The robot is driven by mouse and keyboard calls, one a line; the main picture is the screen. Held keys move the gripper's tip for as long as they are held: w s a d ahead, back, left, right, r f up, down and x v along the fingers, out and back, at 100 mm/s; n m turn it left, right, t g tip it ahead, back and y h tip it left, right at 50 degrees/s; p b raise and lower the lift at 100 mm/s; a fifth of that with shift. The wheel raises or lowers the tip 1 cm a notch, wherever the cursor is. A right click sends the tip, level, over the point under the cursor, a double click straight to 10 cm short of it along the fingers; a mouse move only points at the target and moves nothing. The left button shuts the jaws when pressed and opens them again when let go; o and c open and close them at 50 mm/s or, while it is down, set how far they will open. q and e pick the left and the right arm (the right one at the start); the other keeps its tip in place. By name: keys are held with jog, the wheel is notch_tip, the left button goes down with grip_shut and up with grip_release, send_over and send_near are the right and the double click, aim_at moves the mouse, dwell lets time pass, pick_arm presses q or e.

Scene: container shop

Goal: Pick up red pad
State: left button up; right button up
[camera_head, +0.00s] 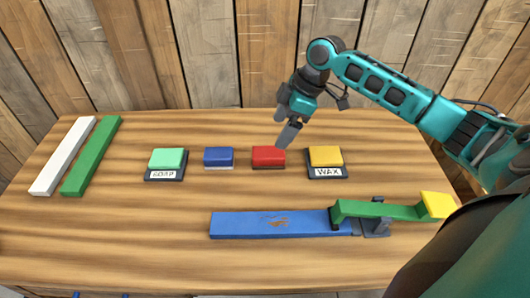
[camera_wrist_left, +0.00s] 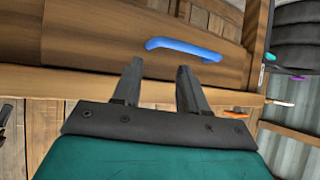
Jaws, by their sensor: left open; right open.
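The red pad (camera_head: 268,156) lies on the wooden table, between a blue pad (camera_head: 219,157) and a yellow pad (camera_head: 326,156). My right gripper (camera_head: 289,134) is open and empty, pointing down just above and to the right of the red pad, its finger near the pad's upper right corner. I cannot tell whether it touches the pad. My left gripper (camera_wrist_left: 155,85) shows in the left wrist view, open and empty, in front of a wooden cabinet front with a blue handle (camera_wrist_left: 186,50). It is not in the head view.
The yellow pad sits on a dark holder labelled WAX, and a green pad (camera_head: 167,159) on one labelled SOAP. A blue board (camera_head: 270,224) and a green lever with a yellow end (camera_head: 378,209) lie in front. White (camera_head: 64,156) and green (camera_head: 92,156) bars lie at the left.

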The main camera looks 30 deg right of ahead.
aim_at(269, 152)
jog(key=x, duration=0.4)
jog(key=shift+f, duration=0.15)
jog(key=x, duration=0.5)
jog(key=shift+w+d+f+b, duration=0.1)
jog(key=shift+d+f+b, duration=0.05)
jog(key=shift+f+b, duration=0.25)
jog(key=shift+c, duration=1.3)
jog(key=c, duration=0.7)
jog(key=shift+c, duration=1.1)
